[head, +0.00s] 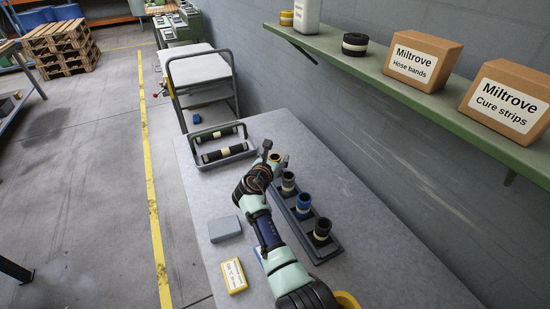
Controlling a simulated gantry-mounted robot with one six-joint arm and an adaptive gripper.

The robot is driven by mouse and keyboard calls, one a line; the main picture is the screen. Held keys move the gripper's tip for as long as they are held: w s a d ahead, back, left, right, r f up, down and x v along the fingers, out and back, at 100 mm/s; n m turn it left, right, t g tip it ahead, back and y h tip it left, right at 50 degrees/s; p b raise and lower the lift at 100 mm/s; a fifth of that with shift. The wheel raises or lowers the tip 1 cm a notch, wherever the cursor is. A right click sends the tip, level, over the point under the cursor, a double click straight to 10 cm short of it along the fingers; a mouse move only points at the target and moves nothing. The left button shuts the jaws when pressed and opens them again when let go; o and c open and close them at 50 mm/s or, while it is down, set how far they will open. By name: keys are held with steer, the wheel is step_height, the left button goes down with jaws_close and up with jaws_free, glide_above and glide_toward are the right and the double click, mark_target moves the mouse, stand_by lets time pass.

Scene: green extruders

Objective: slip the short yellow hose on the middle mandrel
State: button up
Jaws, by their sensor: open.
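A dark rack of upright mandrels (331,249) runs along the right part of the grey table. Short sleeves stand along it: a dark one with a pale band (288,184), a blue one with a pale band (303,204) and a dark one with a brownish top (322,231). A small yellow ring-shaped piece (275,158) shows at the rack's far end, close beside my gripper (266,147); I cannot tell whether it is the short yellow hose or what it sits on. My gripper is open, above the far end of the rack, and its fingers are small in view. My arm hides part of the rack's left side.
A grey handled tray (207,164) with two black, pale-banded hoses stands at the table's far left. A grey box (225,229) and a yellow labelled box (234,275) lie left of my arm. A green wall shelf (400,90) with cartons overhangs the right.

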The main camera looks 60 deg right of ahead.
steer(key=shift+a+r+p, duration=0.2)
steer(key=shift+r+p, duration=0.25)
steer(key=shift+p, duration=0.1)
steer(key=p+v, duration=1.1)
steer(key=p, duration=0.1)
steer(key=shift+a+f+p, duration=0.2)
steer(key=shift+a+p, duration=0.05)
steer(key=shift+p, duration=0.15)
